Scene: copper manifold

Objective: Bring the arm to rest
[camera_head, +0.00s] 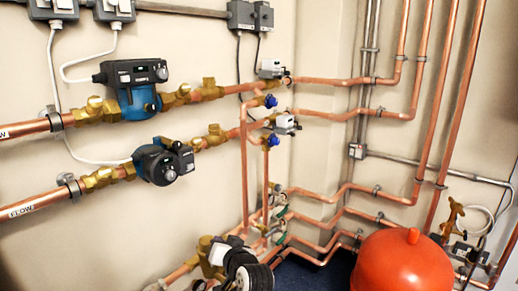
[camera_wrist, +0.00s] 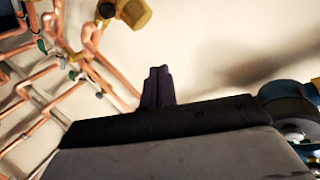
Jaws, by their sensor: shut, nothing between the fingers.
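My gripper (camera_wrist: 157,86) shows in the wrist view as dark fingers pressed together above a black and grey body. Nothing is between the fingers. Behind them is a plain cream wall (camera_wrist: 200,40). The wrist view looks tilted, with copper pipes (camera_wrist: 40,80) at the left and a brass fitting (camera_wrist: 132,12) at the top. My gripper and arm do not show in the head view.
The head view shows two pumps (camera_head: 135,85) (camera_head: 162,161) on copper pipes along the left wall. More copper pipes (camera_head: 400,110) run up the right wall. A red rounded tank (camera_head: 403,262) stands low at the right. A blue part (camera_wrist: 290,100) is near my gripper's right side.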

